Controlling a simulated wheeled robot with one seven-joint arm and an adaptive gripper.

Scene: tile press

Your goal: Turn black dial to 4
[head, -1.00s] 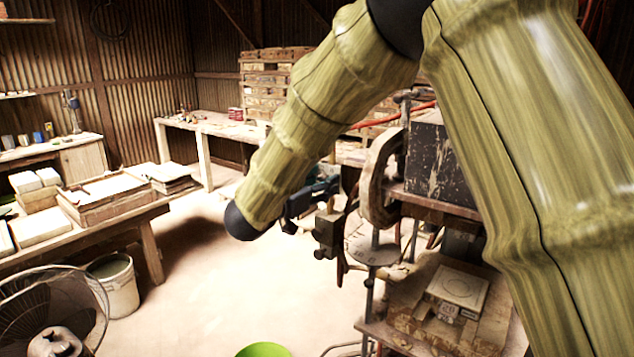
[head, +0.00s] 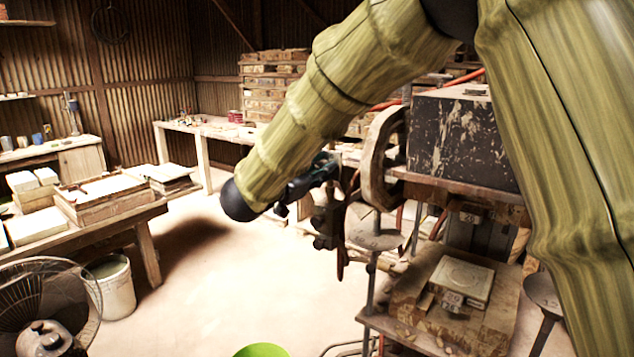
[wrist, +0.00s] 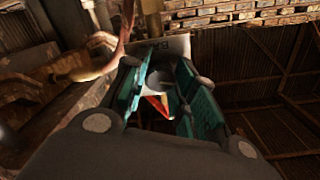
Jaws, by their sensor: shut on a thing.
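My gripper (head: 318,174) is at the left side of the press, beside its large round wheel (head: 382,160). In the wrist view, the teal fingers of my gripper (wrist: 165,78) stand on both sides of a dark grey knob (wrist: 160,86), which looks like the black dial, and are closed on it. A red-orange and white pointed shape shows just below the knob. A pale plate with partly hidden dark letters stands behind the fingers. No dial numbers can be read, so the setting cannot be told. In the head view the dial is hidden or too small to make out.
The press's dark box (head: 465,140) sits above a wooden bed with a pale tile (head: 462,280). A round stool-like disc (head: 542,290) stands at right. The middle floor is clear.

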